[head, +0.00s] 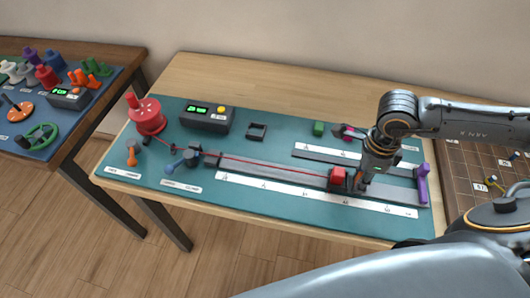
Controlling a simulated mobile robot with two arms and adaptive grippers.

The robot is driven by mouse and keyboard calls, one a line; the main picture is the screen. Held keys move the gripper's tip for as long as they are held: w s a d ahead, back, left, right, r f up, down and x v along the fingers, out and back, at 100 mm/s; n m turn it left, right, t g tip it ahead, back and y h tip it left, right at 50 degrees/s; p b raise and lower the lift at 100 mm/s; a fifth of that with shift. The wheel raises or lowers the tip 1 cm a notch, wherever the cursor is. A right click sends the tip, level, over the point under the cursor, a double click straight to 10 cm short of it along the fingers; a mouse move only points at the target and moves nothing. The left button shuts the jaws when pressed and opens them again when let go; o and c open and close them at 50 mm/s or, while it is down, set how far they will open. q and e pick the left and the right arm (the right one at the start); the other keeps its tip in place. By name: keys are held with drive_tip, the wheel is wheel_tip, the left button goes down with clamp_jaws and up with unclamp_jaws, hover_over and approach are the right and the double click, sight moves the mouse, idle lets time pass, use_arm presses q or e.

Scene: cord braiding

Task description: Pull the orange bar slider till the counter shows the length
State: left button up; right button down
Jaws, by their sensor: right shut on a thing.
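My right gripper (363,186) comes in from the right and is shut at the long dark rail (270,174), just right of a red block (339,175). Small orange parts (381,166) show between its fingers and wrist; most of the orange bar slider is hidden by the gripper. A red cord (270,165) runs from the red spool (147,115) along the rail to the red block. The counter (206,118) is a dark box with lit green digits, too small to read, and a yellow button. My left gripper is out of view.
A purple post (422,184) stands at the rail's right end. A second rail (340,157) lies behind. A blue-grey lever (185,161), an orange lever (131,153), a green block (319,128) and a black square holder (257,131) are on the teal mat. A compartment tray (465,170) is at right.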

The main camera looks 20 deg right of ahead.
sight(375, 189)
drive_tip(key=shift+s+d+b, duration=0.25)
drive_tip(key=shift+s+d, duration=0.45)
drive_tip(key=shift+d, duration=0.25)
drive_tip(key=shift+s+d+b, duration=0.2)
drive_tip(key=shift+s+d, duration=0.45)
drive_tip(key=shift+d, duration=0.3)
drive_tip(key=c, duration=1.2)
unclamp_jaws()
drive_tip(key=shift+o, duration=0.2)
wheel_tip(375, 189, up, 7)
drive_tip(key=p, duration=0.4)
